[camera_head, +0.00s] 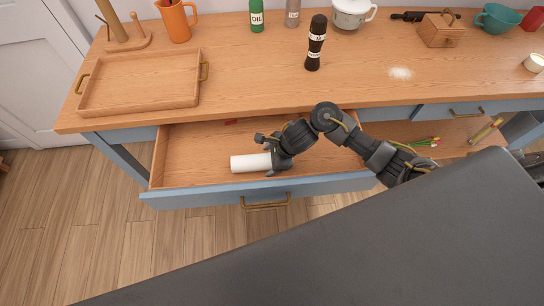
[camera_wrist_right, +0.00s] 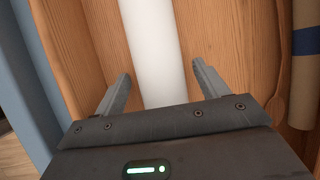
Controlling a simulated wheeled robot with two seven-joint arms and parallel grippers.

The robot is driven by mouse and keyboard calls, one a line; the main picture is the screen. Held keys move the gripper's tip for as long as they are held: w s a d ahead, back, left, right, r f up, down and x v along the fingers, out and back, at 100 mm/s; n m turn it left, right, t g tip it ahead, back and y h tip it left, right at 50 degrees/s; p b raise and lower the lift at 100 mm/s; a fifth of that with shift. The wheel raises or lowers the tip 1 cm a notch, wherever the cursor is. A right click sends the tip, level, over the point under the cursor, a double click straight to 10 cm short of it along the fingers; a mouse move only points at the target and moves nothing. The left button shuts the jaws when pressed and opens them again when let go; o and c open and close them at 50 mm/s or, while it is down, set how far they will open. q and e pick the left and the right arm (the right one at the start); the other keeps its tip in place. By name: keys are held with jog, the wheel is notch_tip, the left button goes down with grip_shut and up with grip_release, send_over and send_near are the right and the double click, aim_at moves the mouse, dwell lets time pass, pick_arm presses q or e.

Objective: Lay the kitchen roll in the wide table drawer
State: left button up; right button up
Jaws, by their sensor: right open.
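The white kitchen roll (camera_head: 250,163) lies on its side inside the open wide table drawer (camera_head: 190,145), near its front wall. It also shows in the right wrist view (camera_wrist_right: 152,45), running between the fingers. My right gripper (camera_head: 272,155) is at the roll's right end in the head view. Its fingers (camera_wrist_right: 161,78) are open, one on each side of the roll, with visible gaps. The gripper hides the roll's right end. My left gripper is not in view.
A wooden tray (camera_head: 140,83), an orange jug (camera_head: 176,21) and a dark pepper mill (camera_head: 316,45) stand on the tabletop. A second open drawer at the right holds several thin coloured items (camera_head: 425,141). A wooden spoon (camera_wrist_right: 281,95) shows in the wrist view.

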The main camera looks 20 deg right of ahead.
jog(key=shift+r, duration=0.25)
jog(key=p+v, duration=0.2)
jog(key=v, duration=0.9)
jog(key=shift+d+r, duration=0.15)
jog(key=shift+r, duration=0.1)
jog(key=shift+s, duration=0.1)
